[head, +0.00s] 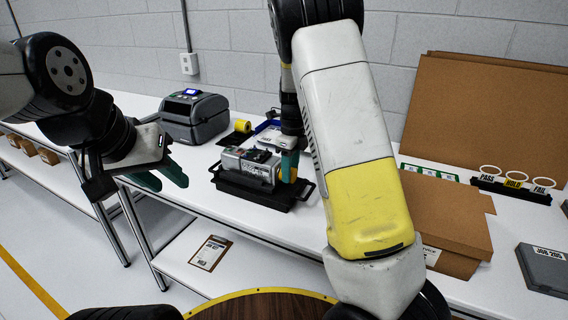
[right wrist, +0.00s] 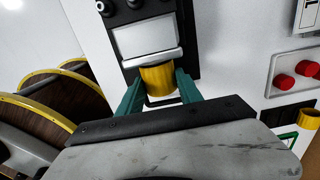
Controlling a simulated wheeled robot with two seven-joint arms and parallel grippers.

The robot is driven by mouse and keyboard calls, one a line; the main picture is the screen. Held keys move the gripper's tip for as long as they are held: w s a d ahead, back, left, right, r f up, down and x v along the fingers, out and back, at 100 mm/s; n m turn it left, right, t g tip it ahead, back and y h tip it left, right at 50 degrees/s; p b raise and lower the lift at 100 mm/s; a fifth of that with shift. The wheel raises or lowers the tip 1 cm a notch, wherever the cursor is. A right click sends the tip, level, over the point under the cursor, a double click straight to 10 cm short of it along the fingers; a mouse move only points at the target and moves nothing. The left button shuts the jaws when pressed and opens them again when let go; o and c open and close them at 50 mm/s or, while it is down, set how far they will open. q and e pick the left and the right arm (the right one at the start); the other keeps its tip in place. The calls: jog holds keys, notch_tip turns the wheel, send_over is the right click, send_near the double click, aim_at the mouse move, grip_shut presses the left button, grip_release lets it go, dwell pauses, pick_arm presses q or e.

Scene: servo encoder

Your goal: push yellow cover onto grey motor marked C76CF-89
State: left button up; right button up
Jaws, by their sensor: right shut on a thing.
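The grey motor (head: 246,167) sits in a black tray (head: 265,197) on the white bench. Its marking is too small to read. In the right wrist view the motor (right wrist: 145,42) lies just ahead of the fingers. The yellow cover (right wrist: 158,79) is between the teal fingers of my right gripper (right wrist: 158,92), which is shut on it. The cover is at the near end of the motor; I cannot tell how far it is seated. In the head view my right gripper (head: 290,167) is at the motor's right end. My left gripper (head: 161,177) is open and empty, left of the tray.
A dark label printer (head: 196,115) and a yellow roll (head: 242,126) stand behind the tray. Cardboard (head: 440,210) and a PASS/HOLD/FAIL rack (head: 512,189) are at the right. A grey case (head: 545,268) lies at far right. A clipboard (head: 211,253) lies on the lower shelf.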

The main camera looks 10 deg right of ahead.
jog(key=shift+a, duration=0.15)
jog(key=o, duration=1.4)
notch_tip(320, 180, up, 8)
jog(key=shift+f, duration=0.2)
jog(key=s+r+n+t, duration=0.2)
jog(key=s+r+n, duration=0.1)
jog(key=s+n, duration=0.5)
jog(key=s+d+r+n+t+y, duration=0.1)
jog(key=s+r+n+t, duration=0.1)
jog(key=s+n, duration=0.7)
jog(key=s+d+r+n+t, duration=0.1)
jog(key=s+r+n+t, duration=0.1)
jog(key=s+r+n, duration=0.3)
jog(key=shift+s+d+n+y, duration=0.2)
jog(key=shift+s+n, duration=0.65)
jog(key=shift+s, duration=0.5)
jog(key=shift+s+d+n+y, duration=0.1)
jog(key=shift+s+n+y, duration=0.1)
jog(key=shift+s+n, duration=0.9)
